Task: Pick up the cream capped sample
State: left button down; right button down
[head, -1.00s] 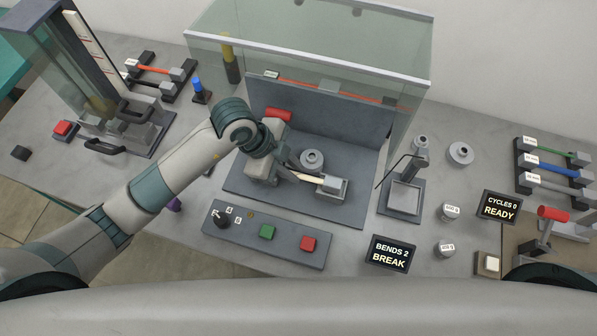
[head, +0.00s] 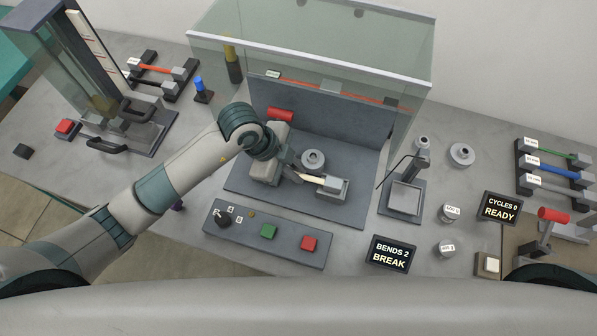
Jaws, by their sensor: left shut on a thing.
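The cream sample (head: 313,180) lies low over the grey bed of the bending rig in the middle of the head view. A grey block-like cap (head: 332,188) is at its right end; its left end is hidden by my left gripper. My left gripper (head: 299,174) reaches in from the left and is shut on the sample near its left part. I cannot tell whether the sample is clear of the rig. My right gripper is not in view.
A glass guard (head: 310,50) stands over the back of the rig. A round grey part (head: 313,159) is close behind the sample. A control panel (head: 268,232) with green and red buttons is in front. The "BENDS 2 BREAK" display (head: 390,254) stands at front right.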

pick_arm(q)
jog(key=shift+r, duration=0.15)
jog(key=shift+r+b, duration=0.4)
jog(key=shift+r, duration=0.25)
notch_tip(320, 180, up, 3)
jog(key=shift+f+b, duration=0.2)
jog(key=shift+b, duration=0.35)
jog(key=s+d+r+b, duration=0.2)
jog(key=s+d+r, duration=0.4)
jog(key=d, duration=0.3)
jog(key=shift+s+d+r+b, duration=0.2)
jog(key=shift+d+r+b, duration=0.15)
jog(key=shift+d+r, duration=0.05)
jog(key=shift+a, duration=0.1)
